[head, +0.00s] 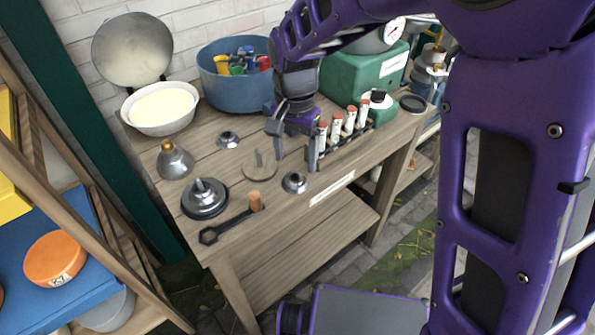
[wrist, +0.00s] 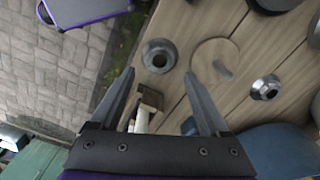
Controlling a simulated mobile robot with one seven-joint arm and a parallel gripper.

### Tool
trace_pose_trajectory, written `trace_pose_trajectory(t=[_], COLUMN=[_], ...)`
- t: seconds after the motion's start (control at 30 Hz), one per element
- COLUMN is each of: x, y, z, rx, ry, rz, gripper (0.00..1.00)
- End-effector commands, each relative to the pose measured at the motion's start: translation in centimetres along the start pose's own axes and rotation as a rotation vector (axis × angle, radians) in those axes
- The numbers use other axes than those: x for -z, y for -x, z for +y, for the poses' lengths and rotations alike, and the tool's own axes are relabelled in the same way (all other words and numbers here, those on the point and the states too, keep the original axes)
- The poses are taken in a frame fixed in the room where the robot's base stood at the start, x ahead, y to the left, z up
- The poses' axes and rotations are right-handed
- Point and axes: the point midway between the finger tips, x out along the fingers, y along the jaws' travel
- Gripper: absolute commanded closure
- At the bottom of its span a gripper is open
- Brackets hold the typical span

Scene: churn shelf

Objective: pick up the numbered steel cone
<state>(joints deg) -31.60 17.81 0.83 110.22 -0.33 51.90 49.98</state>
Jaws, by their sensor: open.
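Two small steel cones with wide round flanges stand on the wooden bench. The front cone (head: 294,182) is near the bench's front edge, and it also shows in the wrist view (wrist: 159,55) just beyond my fingertips. The rear cone (head: 228,139) is farther back, and it shows at right in the wrist view (wrist: 265,88). I cannot read a number on either. A larger steel cone with a brass knob (head: 175,160) stands at the left. My gripper (head: 296,152) is open and empty, pointing down above the bench, behind the front cone. In the wrist view my fingers (wrist: 160,78) are spread apart.
A round wooden disc with a pin (head: 260,166) lies between the small cones. A rack of red-capped tubes (head: 345,143) stands close right of my gripper. Stacked discs (head: 205,198), a black wrench (head: 225,227), a blue tub (head: 236,90) and a green scale (head: 365,72) surround the space.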

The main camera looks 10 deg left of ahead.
Motion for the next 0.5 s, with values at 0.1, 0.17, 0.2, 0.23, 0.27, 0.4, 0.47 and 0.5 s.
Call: trace_pose_trajectory(t=[0.1,0.17,0.2,0.23,0.27,0.4,0.47,0.5], x=[-0.4,-0.5,-0.5,-0.5,-0.5,-0.5,-0.5,-0.5], y=[-2.0,-2.9,-3.5,-3.9,-4.2,-4.8,-4.8,-4.8], z=[0.2,0.2,0.2,0.2,0.2,0.1,0.1,0.1], rx=[-0.004,-0.004,-0.003,-0.004,-0.004,-0.001,-0.001,-0.001], ry=[0.0,0.0,-0.001,-0.001,-0.001,0.0,0.0,0.0], rz=[-0.003,-0.003,-0.003,-0.003,-0.003,-0.001,-0.001,-0.001], gripper=[0.21,0.21,0.21,0.21,0.21,0.21,0.21,0.21])
